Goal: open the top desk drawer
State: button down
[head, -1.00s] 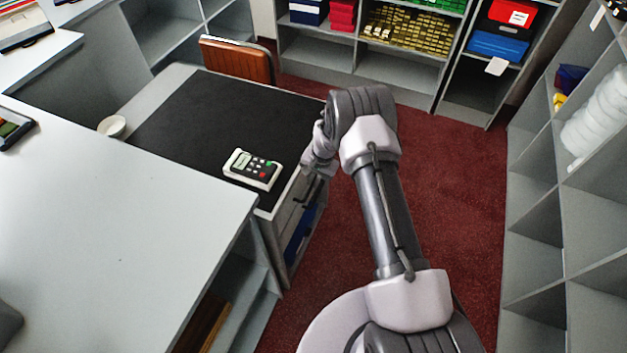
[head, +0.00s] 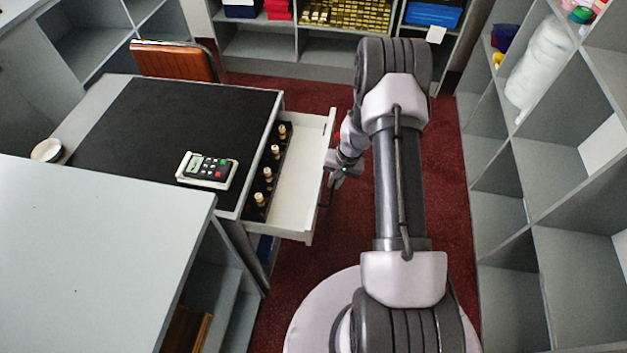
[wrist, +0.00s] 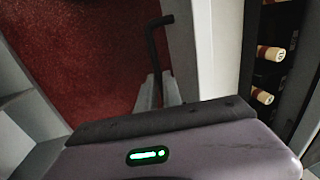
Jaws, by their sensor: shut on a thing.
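The top desk drawer (head: 300,178) is pulled well out from the right side of the desk (head: 150,85). Its pale interior shows, with several light-topped stamps or bottles (head: 267,174) in a dark row near the desk side. In the wrist view the drawer's front panel (wrist: 188,50) stands beside a black bar handle (wrist: 153,42). My gripper (head: 332,176) is at the outer face of the drawer front, shut on the handle; its fingertips show in the wrist view (wrist: 157,92). Part of the handle is hidden by the fingers.
A calculator (head: 207,169) lies on the desk's black top, near its front right corner. A brown chair (head: 173,61) stands behind the desk. A grey counter (head: 90,225) is at the left front and open shelving (head: 515,200) at the right. Red carpet lies between.

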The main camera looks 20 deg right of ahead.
jog(key=shift+s+d+b, duration=0.3)
jog(key=shift+s+d, duration=0.5)
jog(key=shift+d, duration=0.25)
jog(key=shift+s+d+b, duration=0.25)
jog(key=shift+s+d, duration=0.5)
jog(key=shift+d, duration=0.3)
jog(key=c, duration=1.5)
grip_release()
notch_tip(320, 180, up, 17)
jog(key=s+d+p, duration=0.1)
jog(key=d+p, duration=0.1)
jog(key=p, duration=0.3)
jog(key=shift+s+d+p, duration=0.3)
jog(key=shift+s+p, duration=0.1)
jog(key=shift+r, duration=0.1)
